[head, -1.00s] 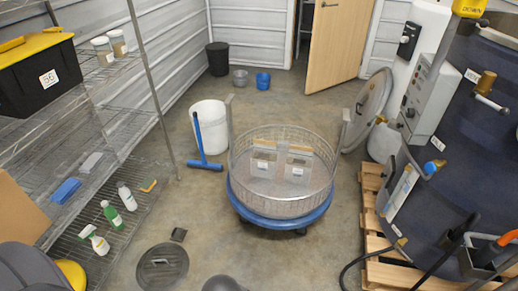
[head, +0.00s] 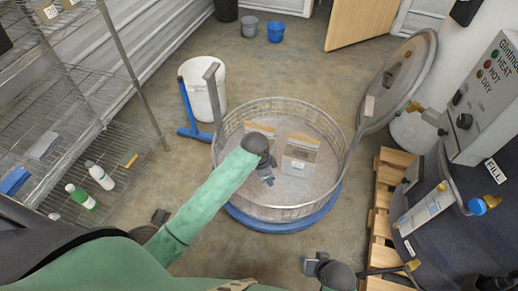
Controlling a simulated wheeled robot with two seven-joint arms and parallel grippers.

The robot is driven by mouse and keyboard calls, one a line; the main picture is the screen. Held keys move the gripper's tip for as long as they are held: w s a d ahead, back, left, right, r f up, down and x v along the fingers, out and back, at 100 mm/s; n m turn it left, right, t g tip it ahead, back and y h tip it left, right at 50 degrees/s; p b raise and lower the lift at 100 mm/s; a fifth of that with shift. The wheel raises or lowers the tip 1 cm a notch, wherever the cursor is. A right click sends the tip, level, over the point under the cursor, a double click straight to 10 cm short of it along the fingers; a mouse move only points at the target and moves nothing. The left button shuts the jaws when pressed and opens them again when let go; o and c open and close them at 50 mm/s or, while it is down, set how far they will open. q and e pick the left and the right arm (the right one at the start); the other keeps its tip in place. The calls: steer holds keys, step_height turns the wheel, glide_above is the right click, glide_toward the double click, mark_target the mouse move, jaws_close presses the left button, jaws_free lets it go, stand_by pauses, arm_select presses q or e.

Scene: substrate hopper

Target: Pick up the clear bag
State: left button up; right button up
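A round wire-mesh basket (head: 232,190) stands on a blue wheeled base (head: 262,222) in mid floor. Two clear bags with brownish tops and pale labels stand upright inside it: a left bag (head: 262,130) and a right bag (head: 300,155). My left arm reaches over the basket's near rim. Its gripper (head: 268,180) points down inside the basket outline, left of and nearer than the right bag, with a visible gap. My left wrist hides the lower part of the left bag. My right gripper (head: 311,266) is in front of the basket, away from both bags. Neither gripper's finger gap is clear.
Upright posts (head: 215,100) rise at the basket's sides. A white bucket (head: 204,90) and blue squeegee (head: 188,110) stand left of it. Wire shelving (head: 80,125) is at left. A wooden pallet (head: 382,195) and a dark vat (head: 455,235) are at right.

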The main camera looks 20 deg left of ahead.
arm_select(q)
steer(key=w+a+r+m+b, duration=0.1)
steer(key=w+a+m, duration=0.15)
steer(key=w, duration=0.45)
steer(key=w+a+r+m+b, duration=0.1)
steer(key=w+a+b, duration=0.15)
steer(key=w, duration=0.55)
steer(key=r+m+g+y, duration=0.1)
steer(key=r+m, duration=0.1)
steer(key=m, duration=0.1)
glide_above(258, 126)
steer(key=a, duration=0.1)
steer(key=shift+w+f+b, duration=0.25)
steer(key=shift+w+b, duration=0.1)
steer(key=shift+b, duration=0.1)
step_height(258, 126, down, 2)
steer(key=shift+d+f, duration=0.1)
steer(key=shift+d, duration=0.05)
steer(key=shift+d+f, duration=0.2)
steer(key=shift+f, duration=1.1)
steer(key=shift+d+f, duration=0.2)
steer(key=shift+f, duration=1.05)
arm_select(e)
steer(key=a+f+t+y, duration=0.1)
steer(key=a+f+t, duration=0.1)
steer(key=f, duration=1.1)
steer(key=shift+a+f, duration=0.15)
steer(key=shift+a, duration=0.7)
steer(key=shift+w+d, duration=0.1)
